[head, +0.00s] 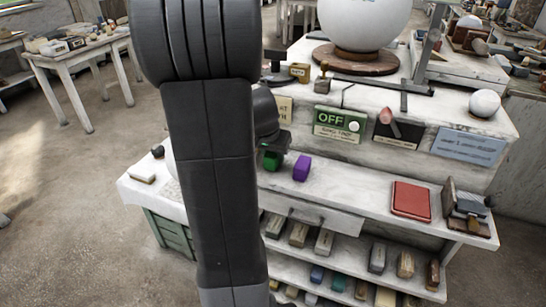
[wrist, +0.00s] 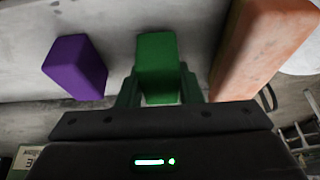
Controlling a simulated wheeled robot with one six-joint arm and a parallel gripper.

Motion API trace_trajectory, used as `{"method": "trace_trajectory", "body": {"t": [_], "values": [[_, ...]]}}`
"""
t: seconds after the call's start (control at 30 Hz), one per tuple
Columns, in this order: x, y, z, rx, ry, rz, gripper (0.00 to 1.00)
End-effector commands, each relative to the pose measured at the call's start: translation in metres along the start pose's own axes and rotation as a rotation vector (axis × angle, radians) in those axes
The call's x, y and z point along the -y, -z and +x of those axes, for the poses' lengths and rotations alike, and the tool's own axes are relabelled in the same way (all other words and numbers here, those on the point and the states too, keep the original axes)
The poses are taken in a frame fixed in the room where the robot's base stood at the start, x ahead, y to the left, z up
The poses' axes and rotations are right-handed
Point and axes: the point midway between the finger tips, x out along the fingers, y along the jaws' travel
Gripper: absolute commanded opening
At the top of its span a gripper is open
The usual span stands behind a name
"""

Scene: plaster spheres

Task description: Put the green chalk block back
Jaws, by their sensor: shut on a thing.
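The green chalk block (wrist: 157,62) is between the two fingers of my gripper (wrist: 159,88) in the wrist view, and the gripper is shut on it. In the head view the green block (head: 271,160) shows at the right edge of my arm, by the white shelf (head: 350,198). My arm hides part of the block and most of the gripper there. I cannot tell whether the block touches the shelf. A purple block (head: 301,168) stands just right of it in the head view. The purple block (wrist: 75,66) is at the left in the wrist view, apart from my gripper.
A large orange-pink block (wrist: 262,45) is close on the right in the wrist view. A red book-like thing (head: 411,200) lies on the shelf's right part. Between purple and red the shelf is clear.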

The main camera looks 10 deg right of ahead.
Motion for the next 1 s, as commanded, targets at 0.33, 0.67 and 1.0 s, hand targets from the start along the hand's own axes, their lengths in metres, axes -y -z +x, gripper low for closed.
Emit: {"method": "trace_trajectory", "body": {"t": [0.33,0.67,1.0], "values": [[0.0002,-0.0034,0.0087,-0.001,0.001,0.001,0.06],[0.0002,-0.0043,0.0106,-0.001,0.001,0.001,0.54],[0.0005,-0.0026,0.0025,-0.004,0.002,0.001,0.54]]}}
